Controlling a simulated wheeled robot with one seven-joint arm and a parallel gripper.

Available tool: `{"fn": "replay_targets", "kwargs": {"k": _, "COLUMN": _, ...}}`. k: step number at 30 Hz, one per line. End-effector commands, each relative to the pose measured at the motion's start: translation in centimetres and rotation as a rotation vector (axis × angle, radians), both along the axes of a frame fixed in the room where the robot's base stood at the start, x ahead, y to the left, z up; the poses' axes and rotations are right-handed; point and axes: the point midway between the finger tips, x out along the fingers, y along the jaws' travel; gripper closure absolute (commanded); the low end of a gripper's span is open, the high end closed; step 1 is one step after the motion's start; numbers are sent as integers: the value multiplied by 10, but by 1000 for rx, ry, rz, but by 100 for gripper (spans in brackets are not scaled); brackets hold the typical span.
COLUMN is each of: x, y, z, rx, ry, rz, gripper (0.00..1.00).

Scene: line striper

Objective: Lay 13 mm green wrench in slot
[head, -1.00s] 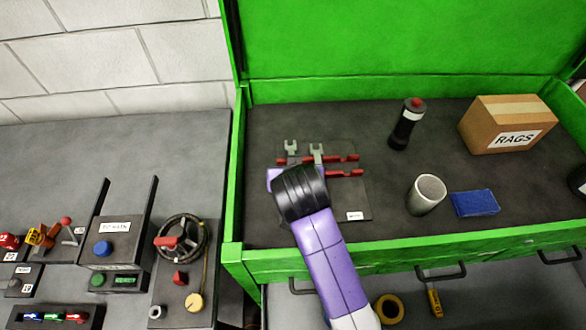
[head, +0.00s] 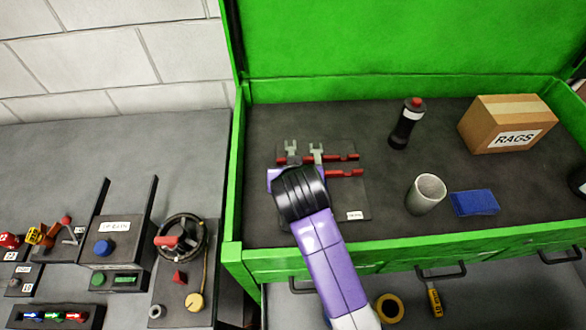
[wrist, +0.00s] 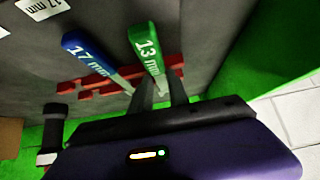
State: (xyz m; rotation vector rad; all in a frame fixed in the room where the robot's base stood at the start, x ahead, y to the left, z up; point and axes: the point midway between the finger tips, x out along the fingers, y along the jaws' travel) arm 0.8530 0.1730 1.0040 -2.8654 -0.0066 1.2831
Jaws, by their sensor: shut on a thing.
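The green 13 mm wrench (wrist: 147,47) is between the dark fingers of my gripper (wrist: 160,95) in the wrist view, and my gripper is shut on it. Its open-ended jaw (head: 291,147) shows just past my wrist in the head view, left of another wrench's jaw. The blue 17 mm wrench (wrist: 84,50) lies beside it to the left, across the red slotted rails (wrist: 95,87). The rails also show in the head view (head: 343,173) on a dark board. My arm hides most of the wrenches and the fingers there. I cannot tell whether the green wrench touches the rails.
The green chest tray (head: 430,245) also holds a dark bottle (head: 406,124), a grey cup (head: 426,195), a blue pad (head: 475,202) and a RAGS box (head: 508,124). A control bench (head: 60,150) stands at the left.

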Motion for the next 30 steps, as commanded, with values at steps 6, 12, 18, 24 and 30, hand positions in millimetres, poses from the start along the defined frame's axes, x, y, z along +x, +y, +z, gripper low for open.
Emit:
{"fn": "replay_targets", "kwargs": {"k": 6, "x": -3, "y": -1, "z": -6, "rx": -5, "ry": 20, "rz": 1, "gripper": 100}}
{"fn": "replay_targets", "kwargs": {"k": 12, "x": -4, "y": -1, "z": -8, "rx": -6, "ry": 22, "rz": 1, "gripper": 100}}
{"fn": "replay_targets", "kwargs": {"k": 18, "x": -5, "y": -1, "z": -9, "rx": -6, "ry": 25, "rz": 1, "gripper": 100}}
{"fn": "replay_targets", "kwargs": {"k": 24, "x": -5, "y": -1, "z": -9, "rx": -6, "ry": 26, "rz": 1, "gripper": 100}}
{"fn": "replay_targets", "kwargs": {"k": 30, "x": -5, "y": -1, "z": -7, "rx": -6, "ry": 26, "rz": 1, "gripper": 100}}
